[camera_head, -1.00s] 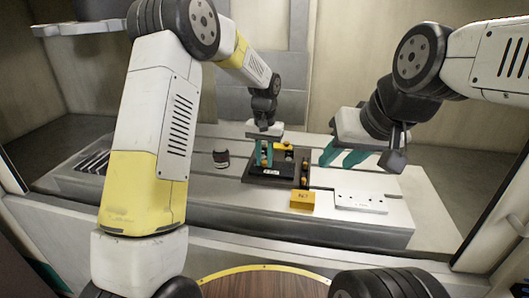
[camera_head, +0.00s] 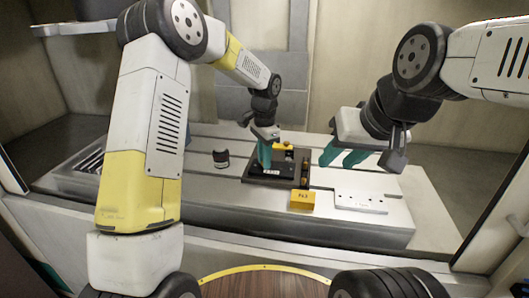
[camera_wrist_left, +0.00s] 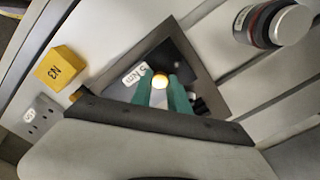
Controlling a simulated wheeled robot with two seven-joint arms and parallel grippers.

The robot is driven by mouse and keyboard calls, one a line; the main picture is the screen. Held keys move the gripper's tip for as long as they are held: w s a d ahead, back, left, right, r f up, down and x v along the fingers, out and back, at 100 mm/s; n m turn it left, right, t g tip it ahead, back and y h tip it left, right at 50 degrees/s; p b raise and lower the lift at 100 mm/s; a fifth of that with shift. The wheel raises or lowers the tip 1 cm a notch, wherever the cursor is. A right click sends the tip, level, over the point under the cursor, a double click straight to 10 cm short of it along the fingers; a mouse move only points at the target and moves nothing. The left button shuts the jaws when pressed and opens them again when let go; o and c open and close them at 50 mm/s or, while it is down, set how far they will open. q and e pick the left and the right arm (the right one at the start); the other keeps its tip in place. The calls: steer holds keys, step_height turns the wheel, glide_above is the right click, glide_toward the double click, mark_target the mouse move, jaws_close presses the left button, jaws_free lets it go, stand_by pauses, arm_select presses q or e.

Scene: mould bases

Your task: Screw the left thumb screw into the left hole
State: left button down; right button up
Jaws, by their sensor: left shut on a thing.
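The dark mould base (camera_head: 262,180), with a white label, lies on the grey table. It also shows in the wrist view (camera_wrist_left: 123,88). My left gripper (camera_head: 265,160) is over its left part, teal fingers pointing down. In the wrist view my left gripper (camera_wrist_left: 161,88) is shut on a round gold thumb screw (camera_wrist_left: 160,81), whose head shows between the fingertips. The screw's lower end and the hole under it are hidden. My right gripper (camera_head: 342,158) hangs to the right of the base, above the table, its teal fingers apart and empty.
A yellow block (camera_head: 302,200) and a white plate with holes (camera_head: 360,202) lie in front and to the right. A dark round jar (camera_head: 221,158) stands left of the base. Gold parts (camera_head: 284,147) show at the base's back. The table's right end is clear.

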arm_select(q)
steer(key=c, duration=1.2)
jaws_free()
steer(key=shift+f, duration=0.15)
steer(key=shift+r, duration=0.2)
steer(key=shift+r, duration=2.45)
steer(key=shift+c, duration=0.4)
